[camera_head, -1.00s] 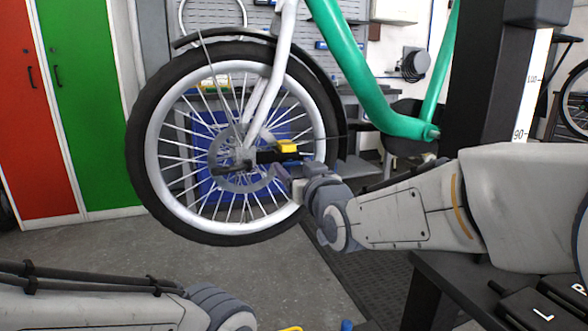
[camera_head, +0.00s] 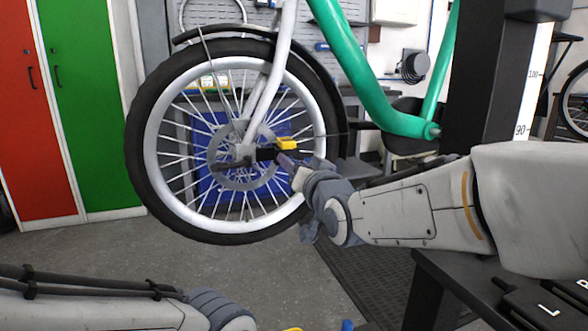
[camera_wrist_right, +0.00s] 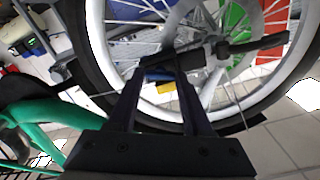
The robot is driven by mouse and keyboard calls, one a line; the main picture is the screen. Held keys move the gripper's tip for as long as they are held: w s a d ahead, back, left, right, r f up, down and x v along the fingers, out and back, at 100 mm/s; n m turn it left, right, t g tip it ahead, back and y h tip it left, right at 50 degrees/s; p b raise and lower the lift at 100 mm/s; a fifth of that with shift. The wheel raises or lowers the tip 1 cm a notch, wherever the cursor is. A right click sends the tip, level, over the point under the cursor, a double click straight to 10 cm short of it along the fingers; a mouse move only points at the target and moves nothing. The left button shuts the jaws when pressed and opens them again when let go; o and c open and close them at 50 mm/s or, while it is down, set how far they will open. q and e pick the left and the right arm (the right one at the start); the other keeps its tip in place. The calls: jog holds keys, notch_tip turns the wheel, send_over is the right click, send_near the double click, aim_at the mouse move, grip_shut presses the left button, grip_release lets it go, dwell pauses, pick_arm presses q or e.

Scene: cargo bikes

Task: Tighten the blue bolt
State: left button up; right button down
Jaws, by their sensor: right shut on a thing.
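The bike's front wheel (camera_head: 137,140) hangs upright, with a black bar-shaped tool (camera_head: 264,155) and a yellow block (camera_head: 287,144) at its hub and brake disc. My right gripper (camera_head: 284,161) comes in from the right and is shut at the outer end of the tool. The blue bolt is not clear in the head view. My left gripper is out of view.
The green frame (camera_head: 375,100) and white fork (camera_head: 278,60) rise above the wheel. A dark stand column (camera_head: 487,80) is at the right. A dark bench (camera_head: 430,280) is at the lower right. Floor (camera_head: 120,250) shows clear below the wheel.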

jog(key=shift+m+b, duration=7.6)
jog(key=shift+m, duration=7.9)
jog(key=shift+c, duration=1.6)
grip_release()
